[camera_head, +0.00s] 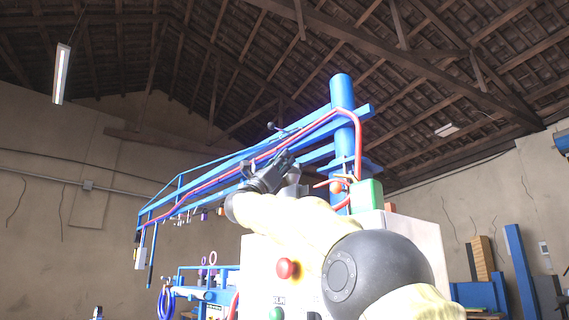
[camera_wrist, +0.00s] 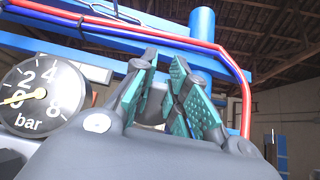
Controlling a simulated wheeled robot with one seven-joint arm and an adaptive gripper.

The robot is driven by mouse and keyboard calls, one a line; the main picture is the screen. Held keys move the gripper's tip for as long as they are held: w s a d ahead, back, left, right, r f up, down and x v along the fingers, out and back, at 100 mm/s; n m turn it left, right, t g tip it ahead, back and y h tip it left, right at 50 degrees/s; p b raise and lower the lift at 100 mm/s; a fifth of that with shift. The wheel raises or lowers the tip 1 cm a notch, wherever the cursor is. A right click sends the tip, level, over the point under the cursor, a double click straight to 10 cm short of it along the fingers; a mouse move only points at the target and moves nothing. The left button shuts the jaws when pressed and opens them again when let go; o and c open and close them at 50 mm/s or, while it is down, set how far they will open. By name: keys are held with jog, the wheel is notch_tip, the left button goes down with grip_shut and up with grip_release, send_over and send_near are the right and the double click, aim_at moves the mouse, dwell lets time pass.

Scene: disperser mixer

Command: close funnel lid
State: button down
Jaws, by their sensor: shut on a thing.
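My gripper (camera_head: 284,158) reaches up beside the blue beam of the mixer in the head view. In the wrist view its teal-padded fingers (camera_wrist: 172,88) are closed on a small grey part (camera_wrist: 151,108), mostly hidden between the pads. I cannot tell whether this part belongs to the funnel lid. No funnel or lid stands out clearly in either view; the gripper and arm cover the area around the fingertips.
A blue column (camera_head: 342,110) rises behind my gripper, with red and blue hoses along the beam (camera_head: 225,165). A pressure gauge (camera_wrist: 38,97) is close at left in the wrist view. A pale cabinet with a red button (camera_head: 287,268) stands below my arm.

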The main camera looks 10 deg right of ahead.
jog(key=shift+r, duration=0.1)
jog(key=c, duration=1.7)
grip_release()
jog(key=shift+d, duration=0.1)
jog(key=o, duration=0.3)
jog(key=shift+w, duration=0.1)
jog(key=v, duration=1.2)
jog(key=shift+c, duration=0.2)
